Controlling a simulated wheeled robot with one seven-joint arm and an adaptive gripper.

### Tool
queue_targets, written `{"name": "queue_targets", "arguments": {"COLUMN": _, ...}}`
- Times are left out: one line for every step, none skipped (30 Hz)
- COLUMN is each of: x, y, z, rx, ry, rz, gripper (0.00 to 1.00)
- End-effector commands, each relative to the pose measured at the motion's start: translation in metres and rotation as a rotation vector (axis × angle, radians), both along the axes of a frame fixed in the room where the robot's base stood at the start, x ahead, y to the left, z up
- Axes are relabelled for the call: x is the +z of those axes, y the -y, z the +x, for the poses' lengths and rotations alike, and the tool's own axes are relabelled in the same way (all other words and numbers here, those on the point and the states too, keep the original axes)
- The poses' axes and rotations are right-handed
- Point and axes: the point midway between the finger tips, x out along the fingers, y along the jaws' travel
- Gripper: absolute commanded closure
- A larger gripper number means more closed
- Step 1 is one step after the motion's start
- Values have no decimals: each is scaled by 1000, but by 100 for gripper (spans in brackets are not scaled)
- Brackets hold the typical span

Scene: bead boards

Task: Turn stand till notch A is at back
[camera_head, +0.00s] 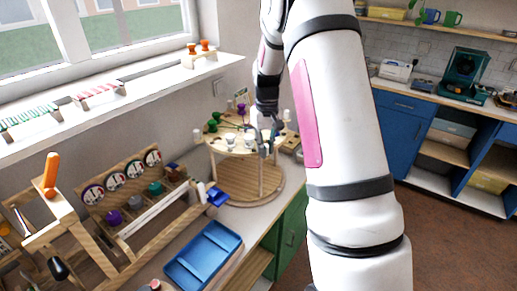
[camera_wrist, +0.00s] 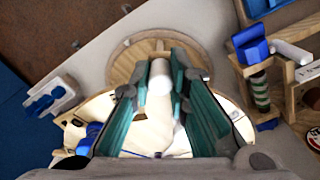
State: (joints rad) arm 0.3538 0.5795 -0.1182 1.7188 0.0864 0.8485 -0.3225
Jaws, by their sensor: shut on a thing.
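The stand (camera_head: 232,182) is a round, two-tier wooden piece on the counter, with a wide lower disc and a smaller upper disc on posts. Green, purple and white knobs stand around its upper tier. My gripper (camera_head: 266,142) is at the right side of the upper tier. In the wrist view my gripper (camera_wrist: 160,75) has its teal fingers shut on a white peg (camera_wrist: 159,82). The stand's lower disc (camera_wrist: 124,66) shows beyond the fingers, which hide much of the upper tier. I cannot make out notch A or its letter.
A blue tray (camera_head: 203,255) lies on the counter in front of the stand. A wooden rack with round dials (camera_head: 115,181) is at the left. The window sill (camera_head: 140,85) runs behind. Blue cabinets (camera_head: 405,125) stand across the room.

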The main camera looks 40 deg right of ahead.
Motion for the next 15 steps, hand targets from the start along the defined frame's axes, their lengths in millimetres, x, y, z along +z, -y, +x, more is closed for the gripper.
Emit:
{"name": "queue_targets", "arguments": {"x": 0, "y": 6, "z": -1, "rx": 19, "ry": 0, "rz": 0, "gripper": 100}}
{"name": "queue_targets", "arguments": {"x": 0, "y": 9, "z": -2, "rx": 35, "ry": 0, "rz": 0, "gripper": 100}}
{"name": "queue_targets", "arguments": {"x": 0, "y": 12, "z": -2, "rx": 55, "ry": 0, "rz": 0, "gripper": 100}}
{"name": "queue_targets", "arguments": {"x": 0, "y": 15, "z": -2, "rx": 70, "ry": 0, "rz": 0, "gripper": 100}}
{"name": "queue_targets", "arguments": {"x": 0, "y": 18, "z": -2, "rx": 86, "ry": 0, "rz": 0, "gripper": 100}}
{"name": "queue_targets", "arguments": {"x": 0, "y": 22, "z": -3, "rx": 105, "ry": 0, "rz": -1, "gripper": 100}}
{"name": "queue_targets", "arguments": {"x": 0, "y": 24, "z": -3, "rx": 120, "ry": 0, "rz": -1, "gripper": 100}}
{"name": "queue_targets", "arguments": {"x": 0, "y": 27, "z": -3, "rx": 135, "ry": 0, "rz": -1, "gripper": 100}}
{"name": "queue_targets", "arguments": {"x": 0, "y": 30, "z": -3, "rx": 155, "ry": 0, "rz": -1, "gripper": 100}}
{"name": "queue_targets", "arguments": {"x": 0, "y": 33, "z": -3, "rx": 170, "ry": 0, "rz": 0, "gripper": 100}}
{"name": "queue_targets", "arguments": {"x": 0, "y": 36, "z": -3, "rx": 185, "ry": 0, "rz": 0, "gripper": 100}}
{"name": "queue_targets", "arguments": {"x": 0, "y": 39, "z": -3, "rx": 205, "ry": 1, "rz": 0, "gripper": 100}}
{"name": "queue_targets", "arguments": {"x": 0, "y": 42, "z": -3, "rx": 220, "ry": 1, "rz": -1, "gripper": 100}}
{"name": "queue_targets", "arguments": {"x": 0, "y": 45, "z": -3, "rx": 234, "ry": 1, "rz": -1, "gripper": 100}}
{"name": "queue_targets", "arguments": {"x": 0, "y": 48, "z": -3, "rx": 255, "ry": 0, "rz": -1, "gripper": 100}}
